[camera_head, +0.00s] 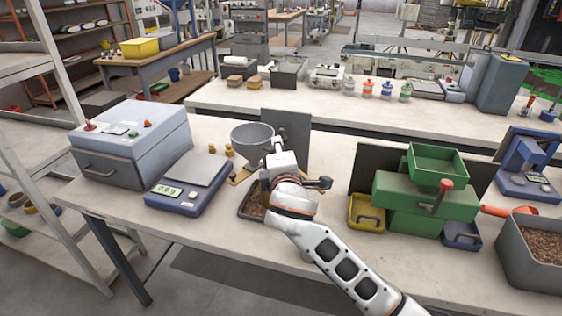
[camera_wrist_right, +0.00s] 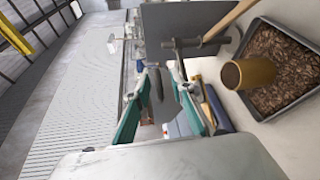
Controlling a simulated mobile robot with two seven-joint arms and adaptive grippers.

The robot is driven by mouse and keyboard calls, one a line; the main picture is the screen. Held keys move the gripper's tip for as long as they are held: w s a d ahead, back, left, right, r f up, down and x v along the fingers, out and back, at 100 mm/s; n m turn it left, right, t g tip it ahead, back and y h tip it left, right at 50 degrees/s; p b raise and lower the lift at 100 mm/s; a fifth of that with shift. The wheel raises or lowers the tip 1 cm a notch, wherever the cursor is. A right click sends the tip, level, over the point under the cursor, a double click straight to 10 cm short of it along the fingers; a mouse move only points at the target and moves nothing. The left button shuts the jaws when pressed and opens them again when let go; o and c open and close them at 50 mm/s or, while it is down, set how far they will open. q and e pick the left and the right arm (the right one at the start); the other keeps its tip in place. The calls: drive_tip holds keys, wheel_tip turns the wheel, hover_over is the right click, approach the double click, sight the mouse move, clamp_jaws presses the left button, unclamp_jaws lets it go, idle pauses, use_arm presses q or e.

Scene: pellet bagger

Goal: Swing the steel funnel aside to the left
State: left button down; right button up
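The steel funnel (camera_head: 252,139) is a grey, wide-mouthed bowl near the back edge of the front bench, left of a dark upright panel (camera_head: 287,136). My right gripper (camera_head: 277,147) reaches in from the lower right, with its front end close to the right side of the funnel's rim. In the head view I cannot tell whether they touch. In the right wrist view the two teal-padded fingers of my right gripper (camera_wrist_right: 160,98) stand apart, with no clear object held between them. I cannot make out the funnel there. My left gripper is not in view.
A tray of brown pellets (camera_head: 245,214) lies partly under my right arm; it also shows in the wrist view (camera_wrist_right: 306,93), with a brown cup (camera_wrist_right: 249,73). Left are a blue scale (camera_head: 172,200) and grey box (camera_head: 130,140). Right stands a green machine (camera_head: 420,192).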

drive_tip(key=s+d+r, duration=0.1)
drive_tip(key=s, duration=0.9)
drive_tip(key=shift+s+d+r, duration=0.2)
drive_tip(key=shift+s+d, duration=0.05)
drive_tip(key=shift+s, duration=0.05)
